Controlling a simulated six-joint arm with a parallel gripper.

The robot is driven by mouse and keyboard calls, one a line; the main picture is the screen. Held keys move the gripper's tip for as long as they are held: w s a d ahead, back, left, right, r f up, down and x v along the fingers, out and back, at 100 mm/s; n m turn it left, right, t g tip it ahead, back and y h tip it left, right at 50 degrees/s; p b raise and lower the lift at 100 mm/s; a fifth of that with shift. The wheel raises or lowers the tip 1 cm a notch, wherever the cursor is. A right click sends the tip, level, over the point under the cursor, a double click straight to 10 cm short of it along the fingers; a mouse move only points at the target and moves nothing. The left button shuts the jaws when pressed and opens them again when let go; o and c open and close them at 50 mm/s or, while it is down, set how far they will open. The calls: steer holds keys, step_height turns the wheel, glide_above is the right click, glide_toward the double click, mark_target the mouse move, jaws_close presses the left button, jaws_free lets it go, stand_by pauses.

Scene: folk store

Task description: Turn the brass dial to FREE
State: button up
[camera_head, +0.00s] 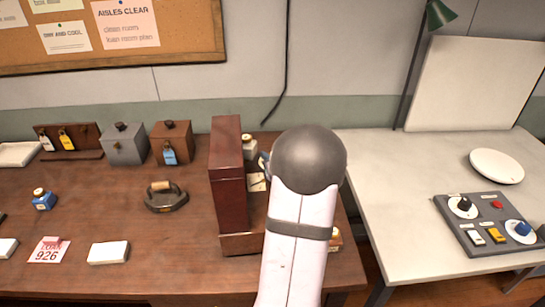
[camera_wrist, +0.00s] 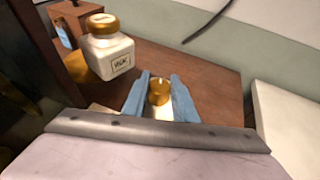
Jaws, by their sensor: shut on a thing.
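The brass dial (camera_wrist: 158,92) shows in the wrist view as a round golden knob, with a pale plate (camera_wrist: 157,113) in front of it. My gripper (camera_wrist: 160,83) has its two blue fingers closed on either side of the dial, holding it. A small light mark shows near the knob's far edge. I cannot read any FREE marking or tell which setting the dial is at. In the head view my arm hides the dial and most of the gripper.
A tall red-brown wooden case (camera_head: 228,175) stands close left of my arm. A white jar with a golden lid (camera_wrist: 110,55) stands just beyond the gripper, to its left. A control panel with knobs (camera_head: 485,223) lies on the pale table at right.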

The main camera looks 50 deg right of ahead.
steer(key=o, duration=1)
steer(key=shift+s, duration=0.15)
steer(key=shift+b+v, duration=0.6)
steer(key=shift+v, duration=2.95)
steer(key=shift+o, duration=0.2)
